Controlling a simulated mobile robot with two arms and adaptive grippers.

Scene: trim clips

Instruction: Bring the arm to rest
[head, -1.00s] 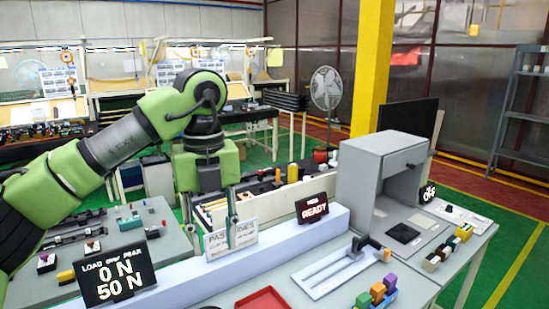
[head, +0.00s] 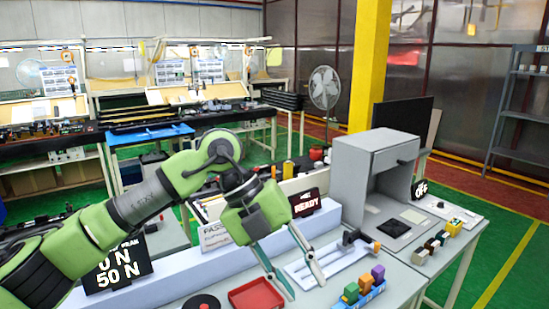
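My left arm (head: 140,205) is green and dark grey and reaches in from the left over the bench. My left gripper (head: 308,290) points down and to the right, with its two long thin fingers spread apart and nothing between them. In the picture its fingertips lie between the red tray (head: 256,296) and the white slide fixture (head: 335,262). I cannot tell how high the tips are above the bench top. My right gripper is not in view.
A load display reading 50 N (head: 118,270) is partly hidden behind my arm. The READY sign (head: 306,202) stands behind the gripper. A grey box-shaped machine (head: 372,165) stands at right. Coloured blocks (head: 365,285) sit at the front right. A black round disc (head: 201,302) lies left of the tray.

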